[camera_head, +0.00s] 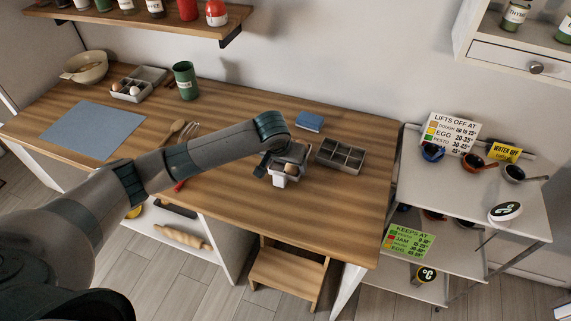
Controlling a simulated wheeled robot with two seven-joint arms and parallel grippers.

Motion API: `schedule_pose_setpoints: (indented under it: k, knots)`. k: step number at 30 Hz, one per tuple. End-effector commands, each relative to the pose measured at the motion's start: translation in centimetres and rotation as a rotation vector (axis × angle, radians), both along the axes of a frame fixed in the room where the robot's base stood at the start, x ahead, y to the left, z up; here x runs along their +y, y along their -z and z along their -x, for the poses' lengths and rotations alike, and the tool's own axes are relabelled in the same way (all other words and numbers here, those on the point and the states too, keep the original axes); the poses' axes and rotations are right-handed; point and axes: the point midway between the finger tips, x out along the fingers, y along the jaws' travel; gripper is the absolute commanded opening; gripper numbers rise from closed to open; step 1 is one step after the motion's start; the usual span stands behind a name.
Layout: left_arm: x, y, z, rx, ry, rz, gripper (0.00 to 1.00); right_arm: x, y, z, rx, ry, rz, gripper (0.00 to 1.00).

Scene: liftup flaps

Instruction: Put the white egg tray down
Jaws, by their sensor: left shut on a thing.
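My left arm reaches in from the left. Its gripper (283,161) is shut on a small white egg tray (279,181) over the right half of the wooden counter. A brown egg (291,168) shows in this tray, and the gripper hides part of it. I cannot tell whether the tray touches the counter. Another pale tray (120,95) with eggs stands at the back left, far from the gripper. My right gripper is not in view.
A grey compartment tray (340,156) lies just right of the gripper, and a blue book (309,121) lies behind it. A green can (185,80), a bowl (85,68) and a blue mat (93,131) are at left. The counter's (345,205) front right is clear.

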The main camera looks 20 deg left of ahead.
Motion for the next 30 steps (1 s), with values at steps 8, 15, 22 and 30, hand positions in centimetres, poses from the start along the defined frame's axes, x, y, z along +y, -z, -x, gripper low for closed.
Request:
schedule_pose_setpoints:
  k: [8, 15, 22, 30]
  knots:
    - [0.0, 1.1, -0.1, -0.003, 0.001, 0.000, 0.53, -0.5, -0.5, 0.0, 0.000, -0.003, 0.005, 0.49]
    - [0.0, 1.3, 0.0, -0.002, 0.000, 0.000, 0.53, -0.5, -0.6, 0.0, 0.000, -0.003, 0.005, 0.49]
    - [0.0, 1.4, 0.0, -0.001, 0.000, 0.000, 0.94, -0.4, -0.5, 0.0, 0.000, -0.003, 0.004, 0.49]
    - [0.0, 1.2, 0.0, -0.002, 0.001, 0.000, 0.94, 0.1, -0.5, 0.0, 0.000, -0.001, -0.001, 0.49]
